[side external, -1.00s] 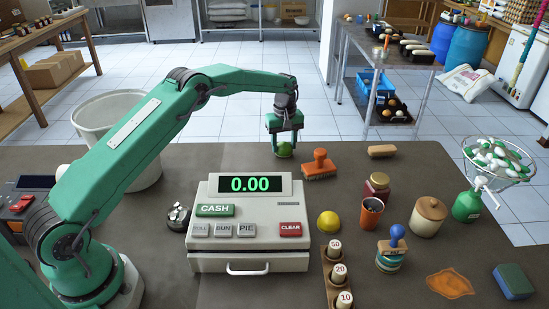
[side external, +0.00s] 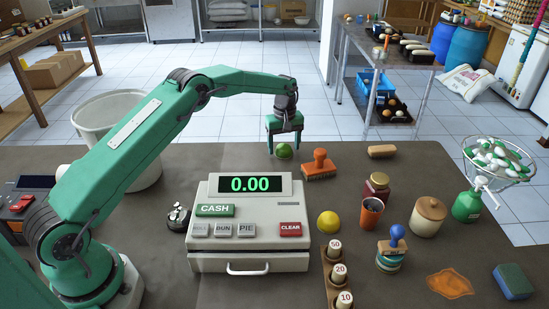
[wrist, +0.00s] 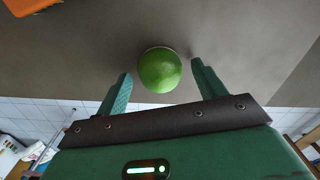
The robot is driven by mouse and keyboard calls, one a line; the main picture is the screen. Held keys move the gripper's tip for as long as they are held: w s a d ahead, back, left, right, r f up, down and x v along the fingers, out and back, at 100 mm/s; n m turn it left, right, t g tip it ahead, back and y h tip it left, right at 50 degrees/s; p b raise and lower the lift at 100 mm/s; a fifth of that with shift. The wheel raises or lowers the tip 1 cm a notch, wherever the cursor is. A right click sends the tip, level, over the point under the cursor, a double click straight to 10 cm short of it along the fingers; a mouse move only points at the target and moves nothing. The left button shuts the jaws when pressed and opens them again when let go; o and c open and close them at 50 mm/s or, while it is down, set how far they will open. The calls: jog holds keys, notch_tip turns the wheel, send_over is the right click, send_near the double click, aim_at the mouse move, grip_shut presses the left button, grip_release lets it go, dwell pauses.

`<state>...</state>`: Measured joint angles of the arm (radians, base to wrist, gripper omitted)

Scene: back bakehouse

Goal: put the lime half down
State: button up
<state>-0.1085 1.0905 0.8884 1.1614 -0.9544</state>
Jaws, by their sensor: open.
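The lime half (side external: 284,151) is a small green dome resting on the brown worktop behind the cash register. In the wrist view the lime half (wrist: 160,71) lies just past my fingertips, centred in the gap, with bare space on both sides of it. My gripper (side external: 284,145) is open around and slightly above the lime half, fingers pointing down. In the wrist view my gripper (wrist: 160,78) shows two green fingers spread apart, neither touching the lime half.
The cash register (side external: 248,225) stands in front of the lime half. An orange brush (side external: 319,166) is close on its right. A yellow dome (side external: 328,222), a jar (side external: 376,187) and a wooden pot (side external: 428,216) stand further right. The worktop left of the lime half is clear.

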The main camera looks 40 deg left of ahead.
aim_at(284, 144)
notch_tip(284, 144, up, 12)
dwell(0.6)
jog(key=shift+r, duration=0.1)
dwell(0.4)
jog(key=s+d+r+m+t, duration=0.35)
jog(key=s+r+m, duration=0.25)
jog(key=s+r, duration=1.15)
jog(key=s+d+f+m+t, duration=0.1)
jog(key=s+f+m, duration=0.2)
jog(key=s, duration=0.8)
jog(key=s+d+f+m+t, duration=0.1)
jog(key=s+d+f+m, duration=0.1)
jog(key=s, duration=1)
jog(key=shift+s+d+f+m, duration=0.2)
jog(key=shift+s+f+m, duration=0.1)
jog(key=shift+f+m, duration=0.25)
